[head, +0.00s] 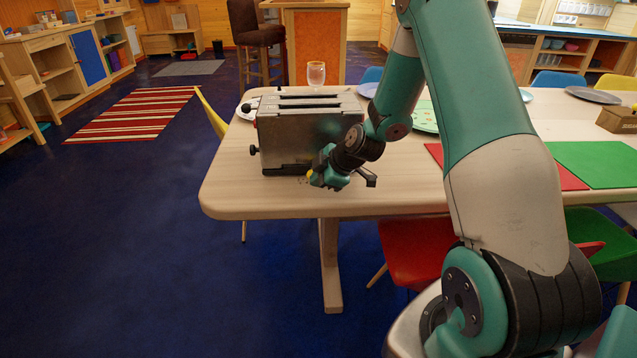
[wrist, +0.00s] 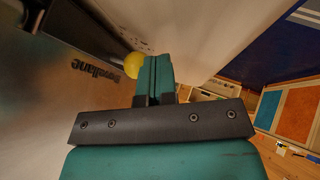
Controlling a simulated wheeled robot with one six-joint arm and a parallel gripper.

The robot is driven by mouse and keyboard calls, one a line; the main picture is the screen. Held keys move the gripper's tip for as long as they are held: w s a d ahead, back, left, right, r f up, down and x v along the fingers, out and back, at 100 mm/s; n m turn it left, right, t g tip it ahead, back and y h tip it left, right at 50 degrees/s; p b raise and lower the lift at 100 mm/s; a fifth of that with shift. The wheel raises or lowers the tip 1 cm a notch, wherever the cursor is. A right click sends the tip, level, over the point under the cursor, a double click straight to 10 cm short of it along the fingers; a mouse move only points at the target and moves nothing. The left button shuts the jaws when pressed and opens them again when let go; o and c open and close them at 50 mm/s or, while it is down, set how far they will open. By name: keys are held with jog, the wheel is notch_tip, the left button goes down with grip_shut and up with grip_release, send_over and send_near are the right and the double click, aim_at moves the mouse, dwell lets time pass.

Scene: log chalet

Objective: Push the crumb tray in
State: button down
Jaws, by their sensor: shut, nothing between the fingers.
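A metal toaster (head: 300,132) with dark slots and black knobs on its left end stands near the left end of the table. A black strip (head: 284,170) runs along its foot and seems to include the crumb tray; I cannot tell how far the tray sticks out. My gripper (head: 314,180) is low over the table's front edge, beside the toaster's lower front right corner. In the wrist view my fingers (wrist: 155,78) are shut together and empty. The toaster's side (wrist: 45,110) with lettering fills the left there, its dark base (wrist: 85,28) above. Contact is unclear.
The wooden table (head: 250,195) has a glass (head: 316,74) behind the toaster and a plate (head: 248,107) at its left. A green plate (head: 425,117) and mats lie to the right. A red chair (head: 415,250) is below the front edge. Floor at left is open.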

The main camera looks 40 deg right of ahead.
jog(key=shift+s+d+r, duration=0.1)
jog(key=shift+d, duration=0.15)
jog(key=v, duration=1.7)
jog(key=shift+p, duration=0.3)
jog(key=shift+a, duration=0.1)
